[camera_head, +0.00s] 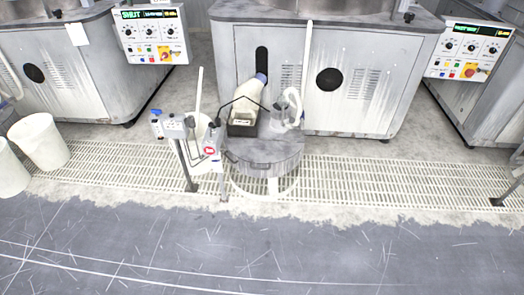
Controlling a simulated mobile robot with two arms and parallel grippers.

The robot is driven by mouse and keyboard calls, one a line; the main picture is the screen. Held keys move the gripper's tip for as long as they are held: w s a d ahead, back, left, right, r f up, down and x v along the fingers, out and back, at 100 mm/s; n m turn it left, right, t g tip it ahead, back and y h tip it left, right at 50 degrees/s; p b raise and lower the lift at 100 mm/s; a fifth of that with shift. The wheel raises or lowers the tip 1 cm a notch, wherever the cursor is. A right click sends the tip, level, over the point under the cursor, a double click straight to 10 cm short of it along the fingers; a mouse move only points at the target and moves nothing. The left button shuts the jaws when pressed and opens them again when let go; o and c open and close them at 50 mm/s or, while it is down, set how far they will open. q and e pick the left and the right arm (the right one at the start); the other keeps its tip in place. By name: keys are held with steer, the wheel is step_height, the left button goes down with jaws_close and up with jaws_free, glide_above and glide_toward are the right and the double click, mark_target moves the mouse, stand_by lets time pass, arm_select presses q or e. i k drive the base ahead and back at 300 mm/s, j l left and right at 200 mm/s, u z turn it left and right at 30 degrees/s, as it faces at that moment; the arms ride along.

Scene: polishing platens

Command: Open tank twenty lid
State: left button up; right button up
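A round grey drum-like tank (265,177) stands on the floor grating in front of the middle machine. Its flat grey lid (262,155) appears to lie closed on top. A white bottle with a blue cap (250,95), leaning in a dark-edged holder, and a clear jug with a white handle (284,115) stand at the lid's back edge. No number twenty is legible on the tank. Neither of my grippers is in view.
A small stand with a control box (174,128) and a white bucket (210,135) are left of the tank. White bins (40,142) stand at far left. Machines (325,80) line the back. The dark floor (260,250) in front is clear.

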mark_target(258, 151)
steer(key=i, duration=0.85)
